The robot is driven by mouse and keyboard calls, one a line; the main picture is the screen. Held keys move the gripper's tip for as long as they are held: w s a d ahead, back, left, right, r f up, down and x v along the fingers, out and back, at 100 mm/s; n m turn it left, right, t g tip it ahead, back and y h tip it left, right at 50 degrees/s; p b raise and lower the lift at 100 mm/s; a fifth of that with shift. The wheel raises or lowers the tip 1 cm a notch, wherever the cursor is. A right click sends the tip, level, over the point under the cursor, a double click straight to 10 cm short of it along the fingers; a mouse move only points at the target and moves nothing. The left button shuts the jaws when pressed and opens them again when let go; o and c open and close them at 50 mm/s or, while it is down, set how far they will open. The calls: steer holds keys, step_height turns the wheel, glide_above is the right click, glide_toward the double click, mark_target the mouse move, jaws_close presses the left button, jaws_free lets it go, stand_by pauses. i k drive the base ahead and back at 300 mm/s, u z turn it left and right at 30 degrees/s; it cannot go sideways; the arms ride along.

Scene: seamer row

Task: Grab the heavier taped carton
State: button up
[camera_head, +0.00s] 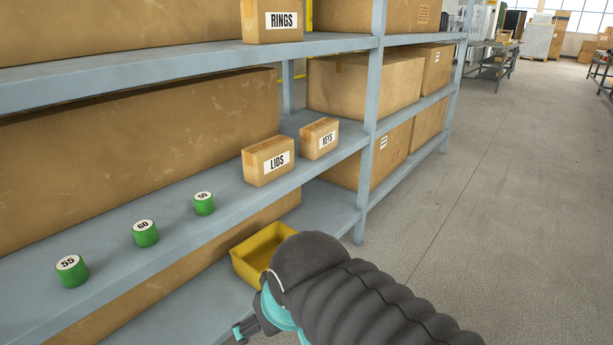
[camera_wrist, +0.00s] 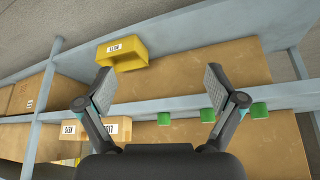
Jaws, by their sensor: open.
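Small brown taped cartons stand on the shelves. In the head view, one marked LIDS (camera_head: 268,161) and a smaller-looking one marked KEYS (camera_head: 319,139) are side by side on the middle shelf. One marked RINGS (camera_head: 272,20) stands on the shelf above. No weights show on these cartons. In the wrist view, LIDS (camera_wrist: 122,125) and KEYS (camera_wrist: 70,130) appear upside down behind and beside the left finger, partly hidden. My gripper (camera_wrist: 159,83) is open and empty, apart from the cartons. In the head view, my arm hides most of it.
Green weights marked 55 (camera_head: 72,269), 60 (camera_head: 146,233) and 50 (camera_head: 204,203) line the middle shelf's front left. A yellow bin (camera_head: 262,248) is on the lower shelf. A shelf post (camera_head: 373,120) stands right of KEYS.

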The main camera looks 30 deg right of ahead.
mark_target(318, 138)
steer(key=k, duration=0.5)
steer(key=z, duration=1.55)
steer(key=i, duration=1.1)
steer(key=u, duration=2.05)
